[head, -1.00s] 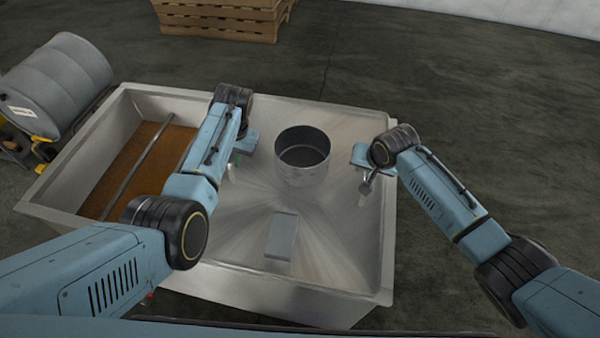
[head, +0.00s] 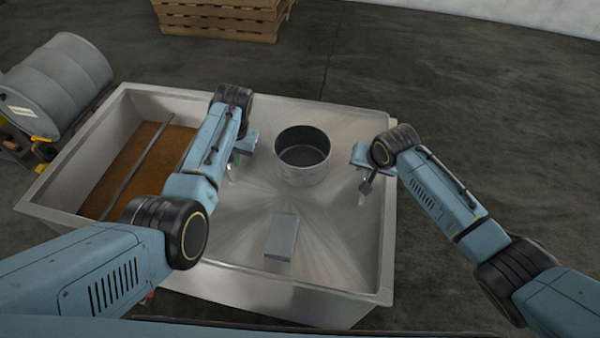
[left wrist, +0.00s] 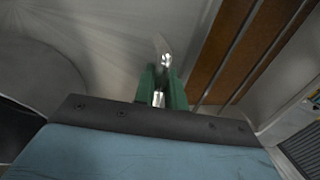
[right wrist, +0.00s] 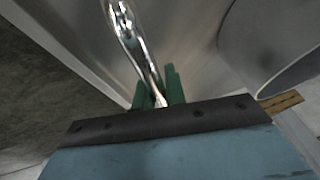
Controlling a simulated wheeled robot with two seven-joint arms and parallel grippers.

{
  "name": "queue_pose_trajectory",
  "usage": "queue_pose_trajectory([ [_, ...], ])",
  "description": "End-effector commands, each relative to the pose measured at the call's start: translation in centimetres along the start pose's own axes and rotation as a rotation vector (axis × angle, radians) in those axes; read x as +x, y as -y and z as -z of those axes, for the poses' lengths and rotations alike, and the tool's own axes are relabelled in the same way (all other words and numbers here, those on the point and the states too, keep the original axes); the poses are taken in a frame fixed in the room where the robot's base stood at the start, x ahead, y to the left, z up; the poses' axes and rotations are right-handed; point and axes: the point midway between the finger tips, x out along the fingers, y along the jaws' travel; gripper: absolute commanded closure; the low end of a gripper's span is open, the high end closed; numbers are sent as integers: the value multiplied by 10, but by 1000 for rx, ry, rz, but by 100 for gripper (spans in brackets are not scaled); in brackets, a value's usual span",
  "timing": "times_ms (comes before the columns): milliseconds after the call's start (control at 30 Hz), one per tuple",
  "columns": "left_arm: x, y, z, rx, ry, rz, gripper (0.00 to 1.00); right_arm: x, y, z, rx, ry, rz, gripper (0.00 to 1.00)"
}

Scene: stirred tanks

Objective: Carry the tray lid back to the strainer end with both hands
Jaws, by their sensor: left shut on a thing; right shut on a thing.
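A broad brushed-metal sheet (head: 330,235), which appears to be the tray lid, spans the middle and right of the long metal tray (head: 385,270). My left gripper (left wrist: 161,88) is shut on a shiny metal handle (left wrist: 163,52) left of the dark round pot. My right gripper (right wrist: 158,92) is shut on a shiny looped handle (right wrist: 126,28) near the tray's right wall. In the head view, the arms partly hide both handles. I cannot tell whether the sheet rests on the tray or hangs just clear. The strainer is not clearly identifiable.
The open-topped round pot (head: 302,172) stands between my grippers. A small grey block (head: 281,236) lies in front of it. The tray's left end shows a brown bottom (head: 128,170) and a slanting bar (head: 138,165).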

Motion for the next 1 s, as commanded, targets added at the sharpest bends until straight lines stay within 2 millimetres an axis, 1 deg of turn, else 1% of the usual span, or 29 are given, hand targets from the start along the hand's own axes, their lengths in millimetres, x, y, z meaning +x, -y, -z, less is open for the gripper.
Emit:
queue_pose_trajectory([
  [267,-10,2,2,0,-5,0,100,-8,3,4,0,-3,4,100],
  [800,-48,9,2,0,-6,0,100,-43,11,19,-1,-3,4,100],
  [1000,-52,10,2,0,-6,0,100,-47,12,20,-1,-3,4,100],
])
